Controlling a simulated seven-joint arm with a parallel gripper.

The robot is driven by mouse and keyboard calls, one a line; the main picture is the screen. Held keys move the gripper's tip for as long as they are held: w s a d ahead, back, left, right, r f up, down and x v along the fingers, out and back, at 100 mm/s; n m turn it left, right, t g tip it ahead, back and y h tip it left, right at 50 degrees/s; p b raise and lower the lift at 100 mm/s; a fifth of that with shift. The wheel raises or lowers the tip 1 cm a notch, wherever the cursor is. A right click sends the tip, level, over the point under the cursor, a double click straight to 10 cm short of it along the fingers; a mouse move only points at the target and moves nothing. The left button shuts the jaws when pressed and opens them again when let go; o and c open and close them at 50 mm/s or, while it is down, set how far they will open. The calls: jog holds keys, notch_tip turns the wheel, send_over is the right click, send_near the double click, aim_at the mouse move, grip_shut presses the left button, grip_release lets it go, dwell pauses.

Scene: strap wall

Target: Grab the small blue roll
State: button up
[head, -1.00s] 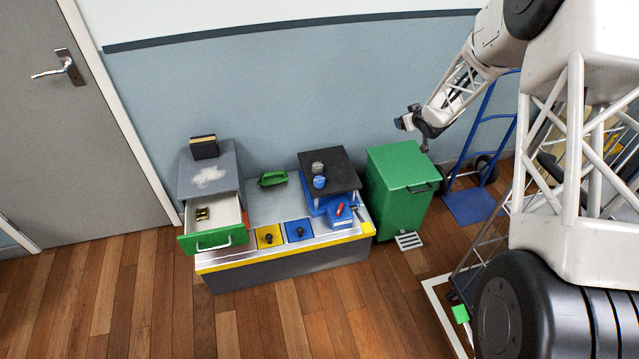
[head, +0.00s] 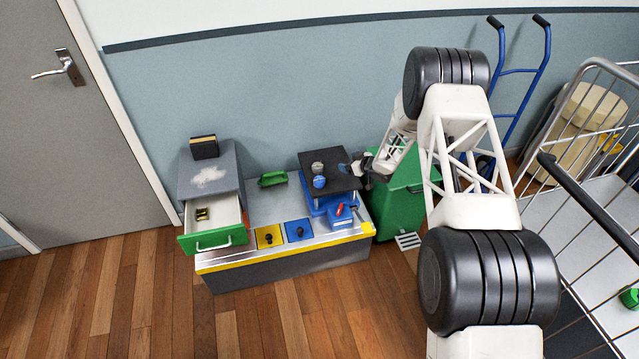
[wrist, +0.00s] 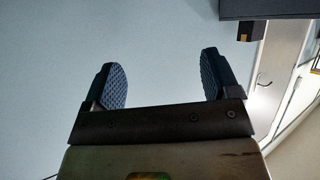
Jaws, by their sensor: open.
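The small blue roll (head: 319,182) sits on the black raised shelf (head: 340,184) above the workbench, just in front of a grey roll (head: 318,168). My gripper (head: 357,167) is at the right edge of that shelf in the head view, to the right of the blue roll and apart from it. In the wrist view my gripper (wrist: 164,84) is open, with two dark ridged finger pads and nothing between them. The blue roll does not show in the wrist view.
A green bin (head: 398,215) stands right of the bench, under my arm. An open drawer (head: 213,228) with a green front is at the left. A blue box (head: 341,215) with a red-handled item is by the shelf. The bench middle (head: 263,205) is mostly clear.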

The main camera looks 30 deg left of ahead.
aim_at(320, 180)
jog(key=s+a+f, duration=0.1)
jog(key=f, duration=0.2)
jog(key=s+a+f+n+g, duration=0.1)
jog(key=s+a+f, duration=0.1)
jog(key=f, duration=0.1)
jog(key=s+a+f+g+y, duration=0.1)
jog(key=s+f, duration=0.1)
jog(key=f, duration=0.1)
jog(key=shift+a+f, duration=0.25)
jog(key=shift+f, duration=0.05)
jog(key=shift+x, duration=1.3)
jog(key=shift+x, duration=2.6)
jog(key=shift+s, duration=0.15)
jog(key=shift+c, duration=0.3)
jog(key=c, duration=0.9)
